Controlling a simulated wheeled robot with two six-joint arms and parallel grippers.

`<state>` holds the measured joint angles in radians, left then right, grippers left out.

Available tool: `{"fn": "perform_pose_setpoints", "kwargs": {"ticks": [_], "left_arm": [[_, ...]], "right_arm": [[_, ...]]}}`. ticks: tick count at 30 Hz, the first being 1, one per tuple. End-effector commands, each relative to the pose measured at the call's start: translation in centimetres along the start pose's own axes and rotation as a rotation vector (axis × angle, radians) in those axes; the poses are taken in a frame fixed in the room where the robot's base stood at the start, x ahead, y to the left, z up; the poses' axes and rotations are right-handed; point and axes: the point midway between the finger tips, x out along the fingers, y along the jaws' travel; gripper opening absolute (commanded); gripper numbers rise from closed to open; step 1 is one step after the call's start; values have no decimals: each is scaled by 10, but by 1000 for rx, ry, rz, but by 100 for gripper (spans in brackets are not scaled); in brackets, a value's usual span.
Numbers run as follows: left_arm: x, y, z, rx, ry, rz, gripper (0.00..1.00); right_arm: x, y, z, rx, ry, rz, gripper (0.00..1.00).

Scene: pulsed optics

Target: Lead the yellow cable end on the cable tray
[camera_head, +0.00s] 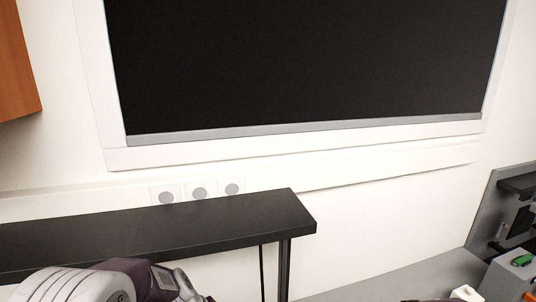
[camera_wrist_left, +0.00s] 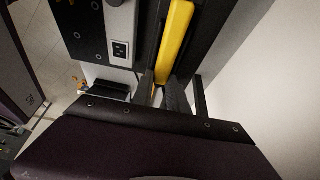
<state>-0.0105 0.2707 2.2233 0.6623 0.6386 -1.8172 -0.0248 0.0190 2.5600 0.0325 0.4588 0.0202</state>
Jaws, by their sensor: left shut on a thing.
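The yellow cable end (camera_wrist_left: 175,38) shows in the left wrist view as a long yellow piece running up to the top edge. My left gripper (camera_wrist_left: 163,78) is shut on its near end, with the dark fingers on either side. In the head view only part of my left arm shows at the bottom left, in front of a black shelf; the fingers and the yellow piece are not visible there. I cannot tell which part in view is the cable tray. My right gripper is in neither view.
The long black shelf (camera_head: 150,232) on a dark post stands before the white wall, with sockets (camera_head: 198,192) above it. A large black screen (camera_head: 305,60) hangs on the wall. A grey bench (camera_head: 400,287) with equipment (camera_head: 510,275) is at right. A socket box (camera_wrist_left: 120,45) shows in the wrist view.

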Motion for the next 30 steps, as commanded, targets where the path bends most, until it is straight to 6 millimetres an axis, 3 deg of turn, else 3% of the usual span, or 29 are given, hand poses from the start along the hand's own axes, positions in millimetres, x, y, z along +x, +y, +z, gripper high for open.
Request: {"fn": "perform_pose_setpoints", "kwargs": {"ticks": [11,30], "left_arm": [[-3,0,-1,0,0,-1,0],[-50,-2,-21,1,2,-7,0]], "right_arm": [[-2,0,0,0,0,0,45],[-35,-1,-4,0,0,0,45]]}}
